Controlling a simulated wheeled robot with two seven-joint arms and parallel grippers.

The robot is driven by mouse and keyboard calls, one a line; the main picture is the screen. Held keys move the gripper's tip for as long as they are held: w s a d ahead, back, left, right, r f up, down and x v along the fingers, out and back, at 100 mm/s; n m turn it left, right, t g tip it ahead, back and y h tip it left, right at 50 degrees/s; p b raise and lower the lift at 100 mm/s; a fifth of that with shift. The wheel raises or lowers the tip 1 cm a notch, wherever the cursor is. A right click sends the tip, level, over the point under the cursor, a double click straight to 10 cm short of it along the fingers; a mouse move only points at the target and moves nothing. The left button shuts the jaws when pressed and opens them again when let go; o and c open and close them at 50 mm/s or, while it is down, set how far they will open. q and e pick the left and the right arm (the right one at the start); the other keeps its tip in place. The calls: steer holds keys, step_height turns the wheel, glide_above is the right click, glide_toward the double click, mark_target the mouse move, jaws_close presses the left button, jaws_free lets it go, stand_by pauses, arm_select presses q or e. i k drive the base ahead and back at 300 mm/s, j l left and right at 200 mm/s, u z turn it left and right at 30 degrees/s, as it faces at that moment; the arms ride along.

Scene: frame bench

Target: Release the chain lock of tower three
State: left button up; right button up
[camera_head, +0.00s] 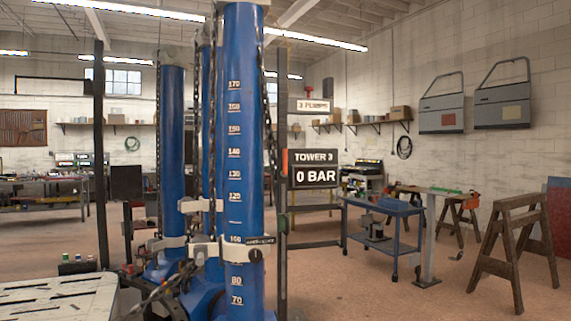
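A tall blue tower (235,130) with a white number scale stands close in front, left of centre. A sign reading "TOWER 3" and "0 BAR" (315,168) is just right of it. A pale metal collar (233,250) goes around the tower near the 100 mark. A dark label and a small black round knob (255,256) are on the collar's right side. A dark chain (267,110) hangs along the tower's right side. Another chain (158,289) slants down toward the bench at lower left. I cannot tell whether the lock is engaged. Neither gripper is in view.
More blue towers, including one on the left (173,130), stand behind. A pale slotted bench top (60,297) fills the lower left. A blue cart (383,208) and wooden trestles (512,240) stand right. The floor at front right is clear.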

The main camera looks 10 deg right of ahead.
mark_target(284, 173)
steer(key=i+l, duration=0.25)
steer(key=i, duration=0.2)
steer(key=i+l+z, duration=0.1)
steer(key=i+l, duration=0.2)
steer(key=i, duration=0.15)
steer(key=i+l, duration=0.2)
steer(key=i, duration=0.25)
steer(key=i+l+z, duration=0.1)
steer(key=i+l, duration=0.15)
steer(key=i, duration=0.2)
steer(key=i+l, duration=0.15)
steer(key=i, duration=0.3)
